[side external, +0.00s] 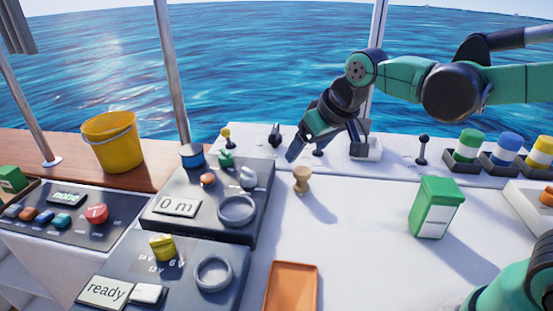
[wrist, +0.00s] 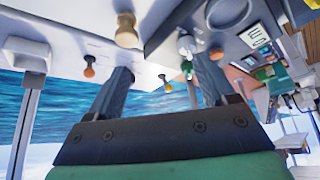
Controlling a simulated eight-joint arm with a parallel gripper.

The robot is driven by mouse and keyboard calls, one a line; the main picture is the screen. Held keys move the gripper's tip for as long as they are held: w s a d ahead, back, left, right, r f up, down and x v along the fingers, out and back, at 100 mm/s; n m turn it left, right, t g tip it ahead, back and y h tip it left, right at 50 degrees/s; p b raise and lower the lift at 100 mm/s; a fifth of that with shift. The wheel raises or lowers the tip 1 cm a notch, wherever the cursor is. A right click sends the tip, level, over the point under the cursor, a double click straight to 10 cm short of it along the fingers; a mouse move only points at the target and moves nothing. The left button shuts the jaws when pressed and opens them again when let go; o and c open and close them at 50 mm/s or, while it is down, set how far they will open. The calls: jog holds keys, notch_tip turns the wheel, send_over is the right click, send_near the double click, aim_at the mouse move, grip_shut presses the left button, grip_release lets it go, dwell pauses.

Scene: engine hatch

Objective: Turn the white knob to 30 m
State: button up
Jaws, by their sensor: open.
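A pale grey-white knob (side external: 247,178) stands on the dark panel (side external: 178,226) whose display (side external: 177,207) reads "0 m". It also shows in the wrist view (wrist: 187,45), between and beyond my fingers. My gripper (side external: 301,148) is open and empty, in the air to the right of the panel and beyond the wooden peg. Its two fingers stand wide apart in the wrist view (wrist: 163,66). The gripper is apart from the knob. Any mark on the knob is too small to read.
An orange knob (side external: 208,179), a green knob (side external: 225,159) and a grey ring (side external: 237,210) crowd the same panel. A wooden peg (side external: 302,180) stands to its right. A green box (side external: 436,207) and an orange tray (side external: 291,288) are on the white deck, with free room between.

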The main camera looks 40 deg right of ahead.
jog(key=w+a+f, duration=0.2)
jog(key=w, duration=0.3)
jog(key=g, duration=0.1)
send_over(249, 171)
jog(key=s, duration=0.2)
notch_tip(249, 171, down, 4)
jog(key=shift+s+d+r, duration=0.1)
jog(key=shift+s+r, duration=0.05)
jog(key=shift+r, duration=0.1)
jog(key=shift+g, duration=0.3)
jog(key=shift+x, duration=2.95)
grip_shut()
